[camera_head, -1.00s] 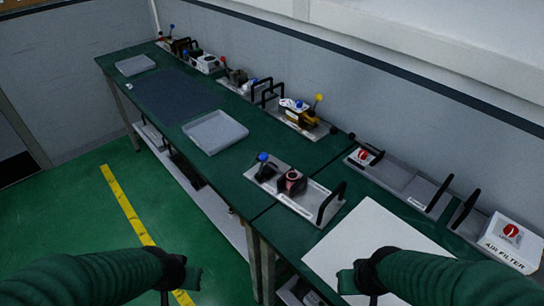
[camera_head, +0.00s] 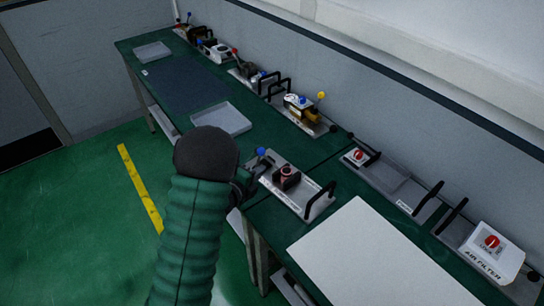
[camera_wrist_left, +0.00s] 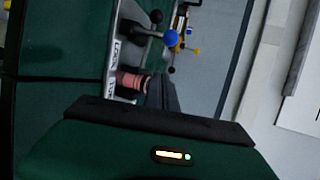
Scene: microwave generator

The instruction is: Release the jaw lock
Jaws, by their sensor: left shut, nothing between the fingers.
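The jaw lock fixture is a pale plate (camera_head: 290,196) on the green bench, with a blue-knobbed lever (camera_head: 261,152), a dark block with a reddish-brown part (camera_head: 286,173) and a black handle at its right end. My left gripper (camera_head: 251,181) is at the plate's left end, just below the blue knob; it is shut and empty. My arm partly hides that end. In the left wrist view, the blue knob (camera_wrist_left: 171,38) and a pink ribbed cylinder (camera_wrist_left: 132,82) lie beyond the dark gripper body. Contact with the lever cannot be told. My right gripper is out of view.
A white sheet (camera_head: 375,262) lies at the front right. An air filter box (camera_head: 494,252) with a red knob stands at the far right. A grey tray (camera_head: 222,120) and several other fixtures line the bench toward the back. The bench's front edge lies below my arm.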

